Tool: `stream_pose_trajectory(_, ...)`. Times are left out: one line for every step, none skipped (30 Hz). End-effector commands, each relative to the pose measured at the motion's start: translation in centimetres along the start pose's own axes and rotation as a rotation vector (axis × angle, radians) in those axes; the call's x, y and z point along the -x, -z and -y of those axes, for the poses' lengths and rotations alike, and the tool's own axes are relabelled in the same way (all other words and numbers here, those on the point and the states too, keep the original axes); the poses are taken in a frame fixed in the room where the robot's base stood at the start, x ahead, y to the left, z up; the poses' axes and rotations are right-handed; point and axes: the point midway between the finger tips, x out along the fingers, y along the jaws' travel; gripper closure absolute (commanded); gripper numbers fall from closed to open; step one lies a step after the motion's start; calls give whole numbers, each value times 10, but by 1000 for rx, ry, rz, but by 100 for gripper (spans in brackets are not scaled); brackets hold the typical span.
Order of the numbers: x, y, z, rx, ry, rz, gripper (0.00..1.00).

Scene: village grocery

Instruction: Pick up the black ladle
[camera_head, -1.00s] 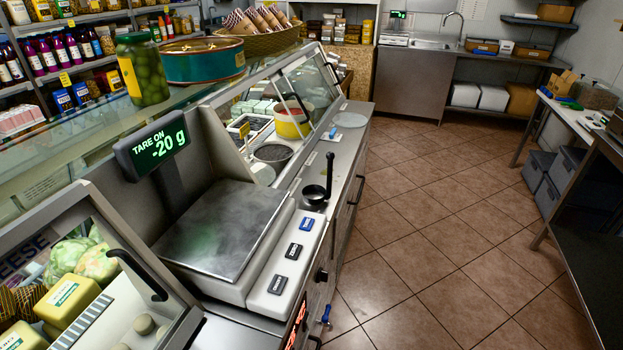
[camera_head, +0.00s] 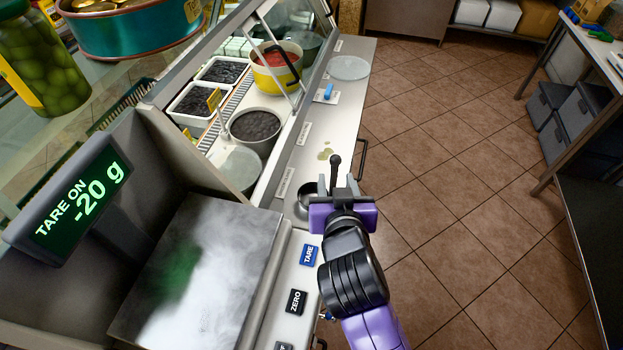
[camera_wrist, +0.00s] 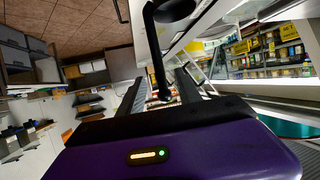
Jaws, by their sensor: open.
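The black ladle stands on the steel counter beside the scale, its handle (camera_head: 335,172) pointing up. Its bowl is mostly hidden behind my gripper. My gripper (camera_head: 338,184), with purple body and grey fingers, is open at the ladle's near side, and the handle rises between its fingertips in this view. In the wrist view the ladle (camera_wrist: 153,45) hangs from the top of the picture, and its handle end lies between the two open fingers (camera_wrist: 158,88). I cannot tell whether either finger touches it.
The scale (camera_head: 195,275) with its display (camera_head: 75,205) stands at the left. The tiled floor (camera_head: 450,170) at the right is clear, with a work table beyond.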

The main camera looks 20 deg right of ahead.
Motion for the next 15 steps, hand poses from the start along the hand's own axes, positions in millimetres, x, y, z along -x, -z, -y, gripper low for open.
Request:
stream_pose_trajectory(-3, 1, 0, 1, -3, 0, 59)
stream_pose_trajectory(-5, 2, -1, 2, -4, 0, 59)
stream_pose_trajectory(-9, 2, -1, 2, -5, 0, 59)
stream_pose_trajectory(-12, 2, -1, 2, -6, 0, 59)
stream_pose_trajectory(-16, 2, -1, 3, -6, 0, 59)
stream_pose_trajectory(-20, 2, -1, 3, -6, 0, 59)
stream_pose_trajectory(-23, 2, -1, 3, -5, 0, 59)
stream_pose_trajectory(-25, 2, -1, 3, -5, -1, 59)
stream_pose_trajectory(-29, 3, -1, 2, -4, -1, 59)
stream_pose_trajectory(-32, 3, -1, 2, -5, -1, 59)
stream_pose_trajectory(-35, 3, -1, 2, -5, 0, 59)
stream_pose_trajectory(-40, 4, -1, 2, -6, 0, 59)
stream_pose_trajectory(-45, 5, -1, 3, -5, 0, 59)
stream_pose_trajectory(-49, 6, -1, 3, -5, -1, 59)
stream_pose_trajectory(-55, 5, -1, 2, -6, 1, 59)
